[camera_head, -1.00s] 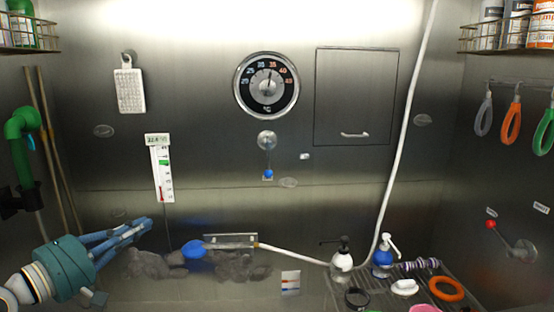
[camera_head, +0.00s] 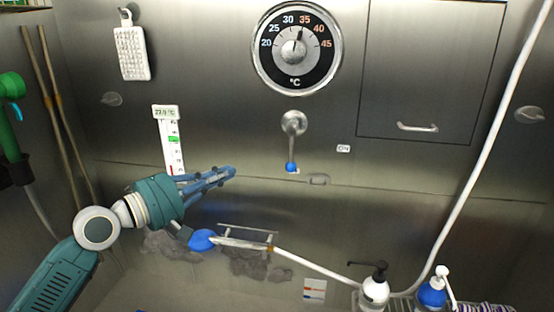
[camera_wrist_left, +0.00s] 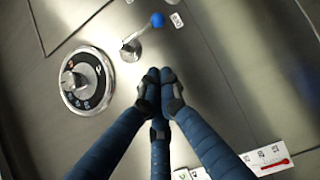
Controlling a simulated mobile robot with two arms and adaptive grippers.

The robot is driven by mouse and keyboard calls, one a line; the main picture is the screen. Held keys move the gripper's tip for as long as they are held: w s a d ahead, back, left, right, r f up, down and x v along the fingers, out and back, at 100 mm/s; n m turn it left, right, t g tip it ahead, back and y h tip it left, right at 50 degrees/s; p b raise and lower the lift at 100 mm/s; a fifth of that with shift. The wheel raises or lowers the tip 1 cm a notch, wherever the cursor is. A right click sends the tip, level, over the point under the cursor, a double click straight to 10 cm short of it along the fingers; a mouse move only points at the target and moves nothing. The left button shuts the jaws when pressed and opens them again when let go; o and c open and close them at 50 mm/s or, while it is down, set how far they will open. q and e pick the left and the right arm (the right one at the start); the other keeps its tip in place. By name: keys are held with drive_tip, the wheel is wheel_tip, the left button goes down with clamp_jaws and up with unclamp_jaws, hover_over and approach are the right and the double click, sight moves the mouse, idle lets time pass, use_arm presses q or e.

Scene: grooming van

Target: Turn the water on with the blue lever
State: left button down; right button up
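The blue lever (camera_head: 291,167) is a chrome arm with a blue knob, hanging down from a round chrome mount (camera_head: 293,122) on the steel wall. An "ON" label (camera_head: 343,149) is to its right. The lever's blue knob also shows at the top of the left wrist view (camera_wrist_left: 157,20). My left gripper (camera_head: 232,172) reaches in from the left, its fingertips left of the knob and apart from it. In the left wrist view its blue fingers (camera_wrist_left: 160,82) come together at the tips with nothing between them. My right gripper is not in view.
A round temperature dial (camera_head: 296,46) is above the lever. A thermometer strip (camera_head: 172,140) is behind my left gripper. A blue shower head (camera_head: 202,240) with a white hose lies below. Pump bottles (camera_head: 374,287) stand lower right.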

sight(292, 147)
use_arm(q)
drive_tip(key=p+x, duration=0.1)
drive_tip(key=x, duration=0.3)
drive_tip(key=s+d+p+x, duration=0.1)
drive_tip(key=p+x, duration=0.1)
drive_tip(key=x, duration=0.2)
drive_tip(key=s+d+p+x, duration=0.1)
drive_tip(key=p+x, duration=0.1)
drive_tip(key=x, duration=0.3)
drive_tip(key=shift+f, duration=0.1)
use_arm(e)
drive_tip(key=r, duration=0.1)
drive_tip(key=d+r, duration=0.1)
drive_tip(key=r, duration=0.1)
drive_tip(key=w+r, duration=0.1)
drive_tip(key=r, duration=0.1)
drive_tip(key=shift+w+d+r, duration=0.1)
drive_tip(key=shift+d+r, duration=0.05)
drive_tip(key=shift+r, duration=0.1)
use_arm(q)
drive_tip(key=shift+d+f, duration=0.1)
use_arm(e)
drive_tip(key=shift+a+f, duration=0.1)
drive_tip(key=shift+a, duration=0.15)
use_arm(q)
drive_tip(key=shift+d+f+n, duration=0.1)
drive_tip(key=shift+d+n, duration=0.1)
drive_tip(key=shift+n, duration=0.1)
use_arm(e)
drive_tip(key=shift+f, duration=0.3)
